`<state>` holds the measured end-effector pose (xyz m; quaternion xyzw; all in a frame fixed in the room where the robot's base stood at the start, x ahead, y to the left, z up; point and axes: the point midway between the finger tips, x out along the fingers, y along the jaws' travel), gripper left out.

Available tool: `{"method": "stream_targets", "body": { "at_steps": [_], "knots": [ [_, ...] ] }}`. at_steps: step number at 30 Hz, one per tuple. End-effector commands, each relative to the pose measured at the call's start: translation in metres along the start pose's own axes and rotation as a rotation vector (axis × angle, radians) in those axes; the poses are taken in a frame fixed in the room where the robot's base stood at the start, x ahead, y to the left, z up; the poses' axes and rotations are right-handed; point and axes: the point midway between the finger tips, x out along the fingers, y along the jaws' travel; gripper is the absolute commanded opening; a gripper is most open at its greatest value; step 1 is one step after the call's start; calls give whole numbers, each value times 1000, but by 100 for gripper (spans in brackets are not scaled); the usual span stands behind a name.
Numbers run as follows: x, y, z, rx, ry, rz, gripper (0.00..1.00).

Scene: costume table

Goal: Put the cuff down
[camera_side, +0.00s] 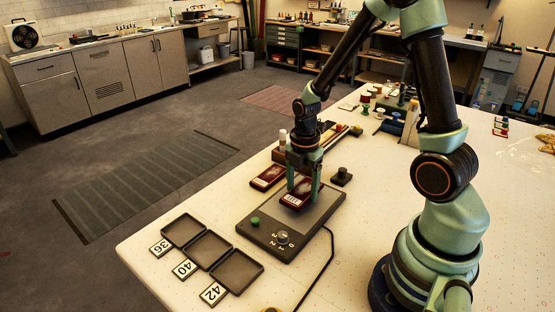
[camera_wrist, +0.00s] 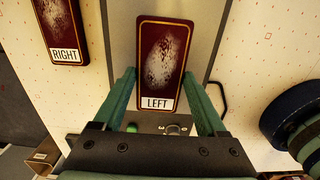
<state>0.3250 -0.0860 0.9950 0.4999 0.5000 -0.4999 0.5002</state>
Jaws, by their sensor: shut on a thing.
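The cuff (camera_side: 298,196) is a dark red, flat block with a gold border, a speckled pale oval and a white label. In the wrist view the label on this cuff (camera_wrist: 163,50) reads LEFT. My gripper (camera_side: 304,184) is shut on its sides, with one green finger on each side. It is over the plate of a grey device (camera_side: 322,211); I cannot tell whether it touches the plate. A second red cuff (camera_side: 268,177) lies flat on the table left of the device; the wrist view shows this cuff (camera_wrist: 62,25) labelled RIGHT.
The device has a green button (camera_side: 255,222), a knob (camera_side: 283,238) and a cable. Three empty dark trays marked 36 (camera_side: 184,216), 40 (camera_side: 207,235) and 42 (camera_side: 236,255) stand at the front left. A small black knobbed object (camera_side: 342,177) stands right of my gripper.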

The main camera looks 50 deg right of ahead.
Motion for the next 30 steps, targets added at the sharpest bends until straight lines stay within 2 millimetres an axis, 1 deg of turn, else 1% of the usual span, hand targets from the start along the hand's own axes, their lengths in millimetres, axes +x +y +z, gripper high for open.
{"method": "stream_targets", "body": {
  "at_steps": [1, 5, 17, 18, 19, 20, 27, 30],
  "knots": [
    [7, 0, 0, 0, 1, -3, 10],
    [17, 0, 0, 0, 0, 0, 10],
    [20, 0, 0, 0, 0, 0, 10],
    [21, 0, 0, 0, 0, 1, 82],
    [20, 0, 0, 0, 0, 1, 93],
    [20, 0, 0, 0, 0, 1, 100],
    [20, 0, 0, 0, 0, 1, 100],
    [16, 0, 0, 0, -1, 2, 100]
  ]
}}
